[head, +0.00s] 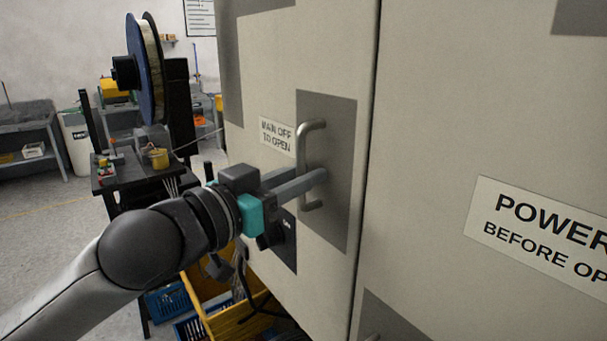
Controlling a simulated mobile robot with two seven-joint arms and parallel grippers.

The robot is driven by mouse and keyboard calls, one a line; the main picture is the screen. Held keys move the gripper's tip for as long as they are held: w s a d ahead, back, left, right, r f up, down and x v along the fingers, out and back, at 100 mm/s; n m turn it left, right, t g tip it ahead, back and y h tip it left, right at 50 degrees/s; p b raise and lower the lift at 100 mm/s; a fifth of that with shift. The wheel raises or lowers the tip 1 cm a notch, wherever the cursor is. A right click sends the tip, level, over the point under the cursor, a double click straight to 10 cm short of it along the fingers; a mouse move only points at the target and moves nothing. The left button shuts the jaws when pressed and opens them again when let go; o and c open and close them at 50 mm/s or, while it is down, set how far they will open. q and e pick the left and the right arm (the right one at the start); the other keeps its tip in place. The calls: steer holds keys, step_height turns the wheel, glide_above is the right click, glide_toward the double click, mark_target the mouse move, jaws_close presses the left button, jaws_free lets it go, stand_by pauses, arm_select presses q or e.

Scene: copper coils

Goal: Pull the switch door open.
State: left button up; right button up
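The switch door (265,75) is the beige cabinet panel left of the dark vertical seam, and it looks flush with the panel on the right. Its handle (312,126) is an upright metal bar on a grey patch near that seam. My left gripper (306,181) comes in from the left with its fingers on either side of the bar, close together, and looks shut on it. A dark switch plate (288,248) marked "ON" sits below the handle. Its knob is partly hidden by my gripper. My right gripper is not in view.
A sign (277,134) reads "MAIN OFF TO OPEN". A power sign (545,228) is on the right panel. A yellow crate (220,318) and a blue crate (168,303) stand low below my arm. A spool stand (140,188) is at the left, with open floor beside it.

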arm_select(q)
steer(key=shift+c, duration=0.3)
jaws_close()
stand_by(1.0)
